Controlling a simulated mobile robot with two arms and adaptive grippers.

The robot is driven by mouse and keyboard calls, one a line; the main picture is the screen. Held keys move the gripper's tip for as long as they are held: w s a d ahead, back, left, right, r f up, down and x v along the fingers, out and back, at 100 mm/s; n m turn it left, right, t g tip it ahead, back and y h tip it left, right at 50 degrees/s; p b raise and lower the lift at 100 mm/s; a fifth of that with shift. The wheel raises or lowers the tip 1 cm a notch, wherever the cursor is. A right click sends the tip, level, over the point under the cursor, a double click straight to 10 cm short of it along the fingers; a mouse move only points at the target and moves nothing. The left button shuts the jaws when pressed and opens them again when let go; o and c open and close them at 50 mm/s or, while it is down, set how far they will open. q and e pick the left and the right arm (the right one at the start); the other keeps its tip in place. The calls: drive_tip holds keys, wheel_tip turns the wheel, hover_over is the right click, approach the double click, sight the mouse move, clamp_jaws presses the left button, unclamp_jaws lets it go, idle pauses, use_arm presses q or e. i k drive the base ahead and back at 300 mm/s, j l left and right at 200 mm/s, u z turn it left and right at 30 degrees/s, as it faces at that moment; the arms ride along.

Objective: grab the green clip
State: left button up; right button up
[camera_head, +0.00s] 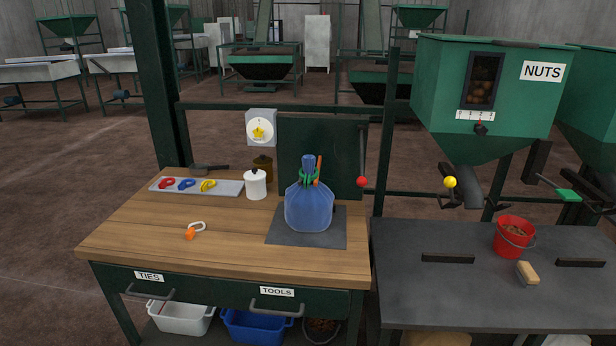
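A green clip (308,178) sits around the gathered neck of a blue bag (309,207). The bag stands upright on a dark mat (280,238) at the right side of the wooden workbench (140,225). An upright orange stick-like piece (319,166) is at the bag's neck, close to the clip. Red (167,183), blue (187,184) and yellow (208,185) clips lie on a grey tray (230,188) at the back left of the bench. Neither of my grippers is in view.
A white lidded jar (255,184) stands left of the bag. An orange item with a pale loop (192,231) lies at the bench's front left. A dark panel (343,150) rises behind the bag. The right grey table holds a red bucket (513,238) and a brush (527,272).

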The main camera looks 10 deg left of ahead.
sight(311, 178)
drive_tip(key=i+j+z, duration=0.45)
drive_tip(key=j, duration=0.2)
drive_tip(key=i+j+z, duration=0.1)
drive_tip(key=j+z, duration=0.15)
drive_tip(key=j, duration=0.1)
